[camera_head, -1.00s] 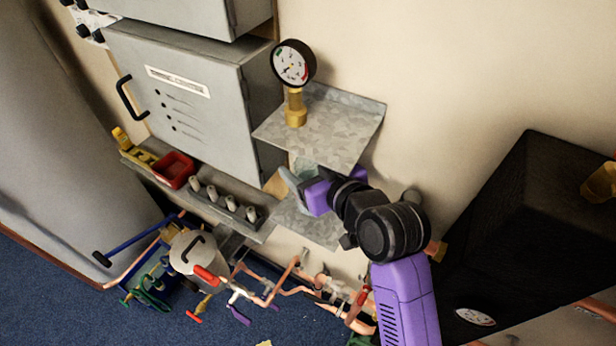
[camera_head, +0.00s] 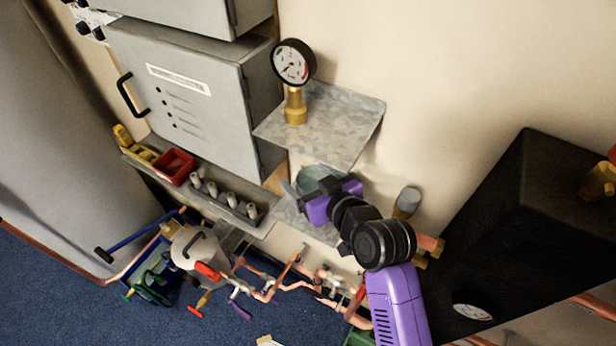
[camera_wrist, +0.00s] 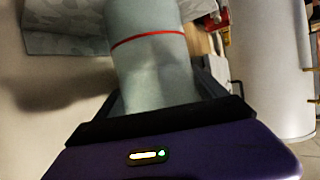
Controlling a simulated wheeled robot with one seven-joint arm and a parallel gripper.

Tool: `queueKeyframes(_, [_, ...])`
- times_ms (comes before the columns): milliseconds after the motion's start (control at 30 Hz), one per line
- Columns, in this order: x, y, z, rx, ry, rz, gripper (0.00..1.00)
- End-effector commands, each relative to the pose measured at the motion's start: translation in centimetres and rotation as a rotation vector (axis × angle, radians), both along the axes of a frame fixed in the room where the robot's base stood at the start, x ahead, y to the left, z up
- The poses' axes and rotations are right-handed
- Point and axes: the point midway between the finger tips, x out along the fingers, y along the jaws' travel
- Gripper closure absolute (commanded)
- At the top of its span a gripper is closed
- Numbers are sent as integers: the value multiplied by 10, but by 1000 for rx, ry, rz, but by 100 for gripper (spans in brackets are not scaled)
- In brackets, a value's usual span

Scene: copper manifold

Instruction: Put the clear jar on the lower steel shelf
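The clear jar (camera_wrist: 155,70) is a pale, bluish see-through cylinder with a red band around it. In the wrist view it stands between the two dark fingers of my gripper (camera_wrist: 160,100), which sit close against its sides. In the head view my gripper (camera_head: 308,194) is below the upper shelf, and the jar (camera_head: 318,177) shows partly behind it. The lower steel shelf (camera_head: 318,230) is mostly hidden by the gripper. I cannot tell whether the jar's base touches it.
The upper steel shelf (camera_head: 335,125) is above my gripper and holds a pressure gauge (camera_head: 293,65) on a brass fitting. A grey cabinet (camera_head: 195,90) is to the left. Copper pipes (camera_head: 290,280) run below. A dark box (camera_head: 470,225) stands at the right.

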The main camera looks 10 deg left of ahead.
Motion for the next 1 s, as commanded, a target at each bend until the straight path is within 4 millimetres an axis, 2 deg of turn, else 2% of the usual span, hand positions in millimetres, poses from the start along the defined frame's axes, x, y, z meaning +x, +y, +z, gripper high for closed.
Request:
queueKeyframes(467, [-2, -2, 4, 0, 0, -1, 8])
queueKeyframes(1000, [-71, -60, 41, 0, -1, -1, 8])
